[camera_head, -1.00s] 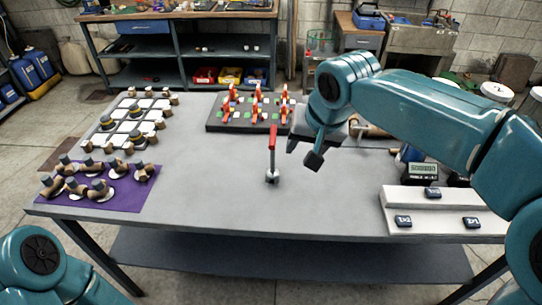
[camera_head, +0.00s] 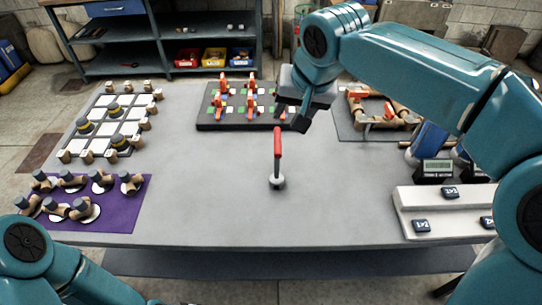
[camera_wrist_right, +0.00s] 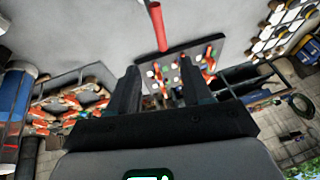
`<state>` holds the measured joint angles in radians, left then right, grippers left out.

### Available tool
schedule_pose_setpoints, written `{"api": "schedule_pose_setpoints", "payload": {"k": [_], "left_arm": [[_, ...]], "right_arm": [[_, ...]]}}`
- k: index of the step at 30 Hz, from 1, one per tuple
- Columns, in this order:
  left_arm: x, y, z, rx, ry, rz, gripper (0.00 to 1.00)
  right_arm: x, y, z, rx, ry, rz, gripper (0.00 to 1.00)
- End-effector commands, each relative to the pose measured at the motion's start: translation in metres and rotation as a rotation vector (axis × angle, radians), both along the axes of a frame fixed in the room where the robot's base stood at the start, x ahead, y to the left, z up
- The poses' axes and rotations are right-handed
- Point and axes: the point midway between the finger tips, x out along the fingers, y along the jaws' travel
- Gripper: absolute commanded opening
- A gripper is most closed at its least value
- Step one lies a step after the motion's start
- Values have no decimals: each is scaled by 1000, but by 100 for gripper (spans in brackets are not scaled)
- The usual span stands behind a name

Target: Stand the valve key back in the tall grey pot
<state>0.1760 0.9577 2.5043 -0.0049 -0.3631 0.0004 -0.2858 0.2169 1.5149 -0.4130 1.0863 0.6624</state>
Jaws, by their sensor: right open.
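A red-handled key-like tool (camera_head: 278,144) stands upright near the middle of the grey table, its thin grey lower part on a small pale round foot (camera_head: 277,183). I take it for the valve key. Its red shaft also shows in the right wrist view (camera_wrist_right: 159,28), beyond the fingertips. My right gripper (camera_head: 291,113) is open and empty, above and behind the red handle in the head view, apart from it. Its two dark fingers show spread in the wrist view (camera_wrist_right: 158,82). I cannot make out a tall grey pot for certain. My left gripper is out of view.
A dark board with red clamps (camera_head: 240,122) lies at the back. A tray of pipe pieces (camera_head: 348,128) is right of it. A white grid (camera_head: 105,128) and a purple mat (camera_head: 125,210) are left. A white stepped block (camera_head: 440,225) is front right. Bare table surrounds the tool.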

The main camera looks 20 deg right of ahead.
Motion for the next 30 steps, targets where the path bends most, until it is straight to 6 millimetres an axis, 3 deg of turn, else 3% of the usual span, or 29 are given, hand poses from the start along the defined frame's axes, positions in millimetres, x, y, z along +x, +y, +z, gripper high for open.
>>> {"api": "schedule_pose_setpoints", "payload": {"k": [5,15,23,30], "left_arm": [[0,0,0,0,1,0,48],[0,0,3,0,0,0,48],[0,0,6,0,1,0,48],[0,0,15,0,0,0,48]], "right_arm": [[1,0,-15,-1,3,-1,49],[28,6,-83,0,3,-1,49],[41,10,-104,0,1,0,49],[59,15,-138,0,2,-1,49]]}}
